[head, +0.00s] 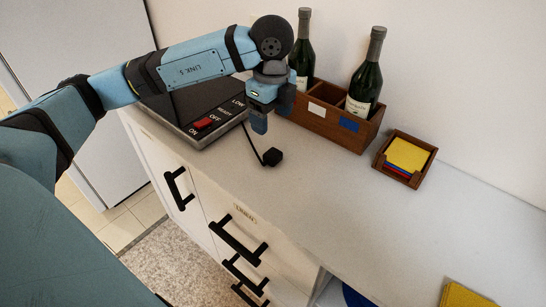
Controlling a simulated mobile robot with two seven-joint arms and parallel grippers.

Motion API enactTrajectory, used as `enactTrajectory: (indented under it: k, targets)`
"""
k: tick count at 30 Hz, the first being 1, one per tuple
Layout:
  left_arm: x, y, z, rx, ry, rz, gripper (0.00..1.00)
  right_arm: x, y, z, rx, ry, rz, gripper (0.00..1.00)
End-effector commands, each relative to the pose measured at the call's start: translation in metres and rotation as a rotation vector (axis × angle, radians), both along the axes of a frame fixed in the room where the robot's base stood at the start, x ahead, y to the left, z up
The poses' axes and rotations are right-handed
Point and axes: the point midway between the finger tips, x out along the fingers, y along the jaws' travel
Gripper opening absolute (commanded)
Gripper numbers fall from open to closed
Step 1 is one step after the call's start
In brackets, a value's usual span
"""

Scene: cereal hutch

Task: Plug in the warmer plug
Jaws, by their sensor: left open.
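The black warmer plug (272,157) lies on the white counter at the end of a thin black cord. My left arm hides part of the warmer. I see no socket. My right gripper is not in view.
A wooden crate (310,127) with two green bottles stands behind the gripper, close to it. A small wooden tray (397,176) holds yellow cards (408,155). The counter (325,190) in front of them is clear. Drawers with black handles (238,240) are below.

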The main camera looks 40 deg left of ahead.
Motion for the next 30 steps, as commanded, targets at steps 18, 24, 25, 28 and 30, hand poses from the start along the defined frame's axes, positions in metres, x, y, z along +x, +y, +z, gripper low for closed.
enactTrajectory:
  k: [18, 24, 25, 28, 30]
  targets:
    - [0.000, 0.000, -0.067, -0.001, 0.001, -0.001, 0.74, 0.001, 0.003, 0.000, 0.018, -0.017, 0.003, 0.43]
    - [0.001, 0.000, -0.070, -0.001, 0.001, -0.001, 0.74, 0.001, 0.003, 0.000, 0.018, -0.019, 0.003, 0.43]
    - [0.001, 0.000, -0.072, -0.001, 0.001, -0.001, 0.74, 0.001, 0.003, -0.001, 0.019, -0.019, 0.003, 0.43]
    - [0.003, 0.001, -0.083, -0.001, 0.001, 0.000, 0.74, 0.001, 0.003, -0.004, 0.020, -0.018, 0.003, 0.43]
    - [0.004, 0.001, -0.094, -0.001, 0.002, 0.000, 0.74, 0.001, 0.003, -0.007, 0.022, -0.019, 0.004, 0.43]
